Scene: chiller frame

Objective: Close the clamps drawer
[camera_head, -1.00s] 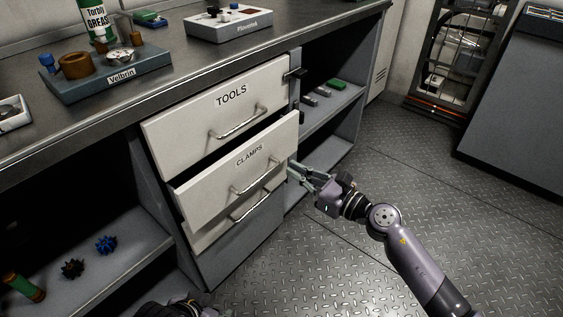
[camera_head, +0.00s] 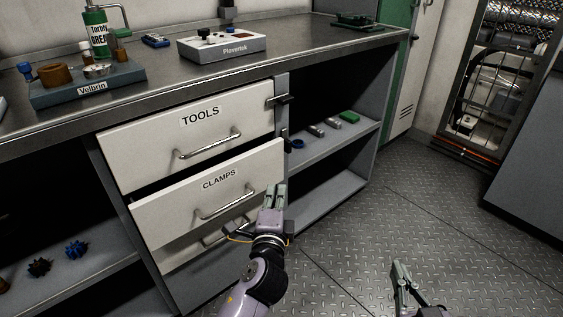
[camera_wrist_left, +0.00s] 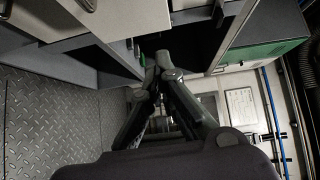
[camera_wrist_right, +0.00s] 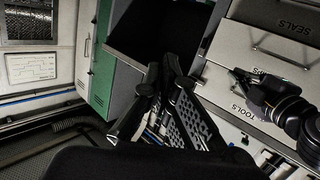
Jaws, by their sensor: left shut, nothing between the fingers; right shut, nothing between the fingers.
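The clamps drawer (camera_head: 163,220), with a white front, a black CLAMPS label and a metal bar handle (camera_head: 226,204), stands out from the cabinet. A dark gap shows above its front. My left gripper (camera_head: 273,190) is shut and empty, at the right end of the drawer front in the head view; I cannot tell whether it touches. Its closed fingertips show in the left wrist view (camera_wrist_left: 163,62). My right gripper (camera_head: 399,268) is shut and empty, low over the floor to the right, apart from the drawer. Its fingers show in the right wrist view (camera_wrist_right: 162,68).
The tools drawer (camera_head: 150,143) is above the clamps drawer, and another drawer is partly hidden below. Open shelves (camera_head: 325,155) with small items lie to the right. The bench top carries a Plovertek box (camera_head: 222,47) and a Velbrin tray (camera_head: 88,88). The metal floor (camera_head: 350,235) is clear.

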